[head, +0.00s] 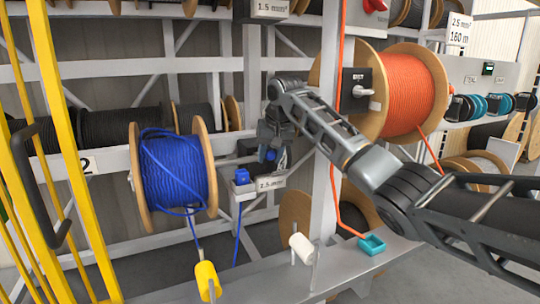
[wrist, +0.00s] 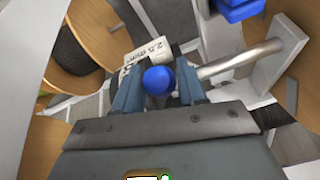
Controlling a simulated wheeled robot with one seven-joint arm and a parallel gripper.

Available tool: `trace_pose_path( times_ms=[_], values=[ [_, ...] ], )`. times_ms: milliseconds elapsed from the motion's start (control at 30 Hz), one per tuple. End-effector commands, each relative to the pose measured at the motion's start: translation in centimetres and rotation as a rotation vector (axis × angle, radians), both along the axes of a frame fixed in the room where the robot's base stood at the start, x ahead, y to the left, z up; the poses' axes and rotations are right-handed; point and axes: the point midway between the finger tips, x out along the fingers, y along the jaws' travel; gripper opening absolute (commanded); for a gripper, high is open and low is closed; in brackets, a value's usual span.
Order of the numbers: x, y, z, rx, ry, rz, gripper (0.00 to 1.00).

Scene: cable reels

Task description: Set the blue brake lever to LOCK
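The blue brake lever shows as a round blue knob (wrist: 158,80) in the wrist view. My gripper (wrist: 159,82) has one finger on each side of the knob, with no clear gap at either side, so it looks shut on it. The lever's shaft and any LOCK mark are hidden or too small to read.
A small blue block (head: 242,175) sits on a bracket left of a size label (head: 271,183). A grey upright (head: 330,130) and an orange cable reel (head: 408,95) stand to the right. A grey bar (wrist: 240,59) runs close beside my gripper. Yellow rails (head: 62,130) stand at left.

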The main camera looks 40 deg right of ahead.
Motion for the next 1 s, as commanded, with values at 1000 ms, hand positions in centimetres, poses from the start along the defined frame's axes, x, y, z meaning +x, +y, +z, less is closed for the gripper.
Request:
trace_pose_path(
  times_ms=[1000],
  values=[
    [-0.11, 0.09, -0.39, 0.001, 0.001, 0.002, 0.00]
  ],
)
